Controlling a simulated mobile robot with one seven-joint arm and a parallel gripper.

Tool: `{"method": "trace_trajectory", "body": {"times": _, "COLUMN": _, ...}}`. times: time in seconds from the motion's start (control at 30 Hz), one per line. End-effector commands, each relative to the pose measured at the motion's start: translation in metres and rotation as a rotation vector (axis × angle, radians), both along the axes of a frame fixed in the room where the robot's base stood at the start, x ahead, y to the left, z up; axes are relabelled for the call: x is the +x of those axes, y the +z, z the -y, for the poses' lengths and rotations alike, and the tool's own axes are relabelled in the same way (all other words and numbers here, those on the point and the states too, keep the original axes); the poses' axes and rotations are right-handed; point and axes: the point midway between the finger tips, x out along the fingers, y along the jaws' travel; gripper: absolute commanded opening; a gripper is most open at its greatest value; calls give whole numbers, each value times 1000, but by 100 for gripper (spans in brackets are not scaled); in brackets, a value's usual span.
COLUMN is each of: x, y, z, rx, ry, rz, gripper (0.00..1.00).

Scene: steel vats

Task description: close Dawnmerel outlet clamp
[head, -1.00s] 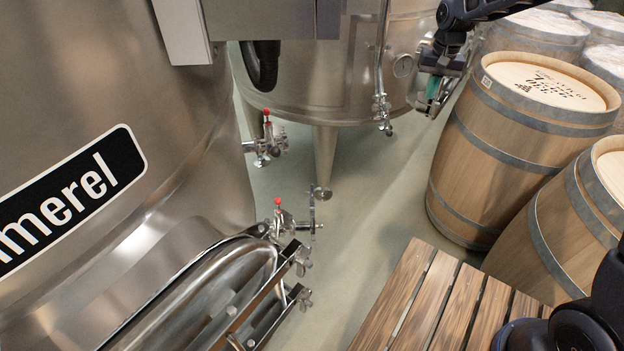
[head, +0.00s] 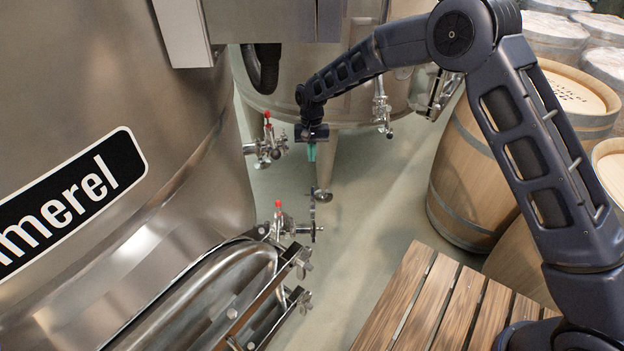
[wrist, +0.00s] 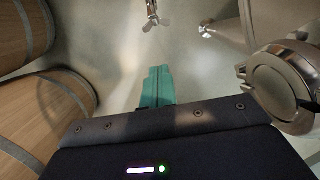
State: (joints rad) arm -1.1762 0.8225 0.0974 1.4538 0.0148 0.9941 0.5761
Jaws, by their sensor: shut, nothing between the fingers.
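The vat with the black label ending in "merel" (head: 75,205) fills the left of the head view. Two outlets with red-tipped valves show at its right side: an upper one (head: 266,142) and a lower one (head: 283,224). At the lower outlet's end a thin upright metal piece (head: 312,212) stands up, seemingly a clamp part; I cannot tell its state. My gripper (head: 311,154) points down, right of the upper outlet and above the lower one. Its teal fingers (wrist: 157,85) are together and empty. The wrist view also shows a large round steel fitting (wrist: 283,85) on the right.
Another steel vat (head: 340,75) stands behind on a leg (head: 325,160), with its own fitting (head: 382,107). Wooden barrels (head: 470,165) stand right. A slatted wooden top (head: 440,295) is in front. A steel hatch (head: 215,290) with wing nuts juts at lower left. Floor between is clear.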

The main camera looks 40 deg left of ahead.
Motion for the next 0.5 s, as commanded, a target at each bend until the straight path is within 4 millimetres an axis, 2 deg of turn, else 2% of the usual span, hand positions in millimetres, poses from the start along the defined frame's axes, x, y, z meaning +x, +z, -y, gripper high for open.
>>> {"method": "trace_trajectory", "body": {"times": 0.17, "x": -3, "y": -13, "z": 0, "rx": -2, "ry": 1, "rz": -1, "gripper": 0}}
{"method": "trace_trajectory", "body": {"times": 0.5, "x": -9, "y": -67, "z": 6, "rx": -3, "ry": 1, "rz": 0, "gripper": 0}}
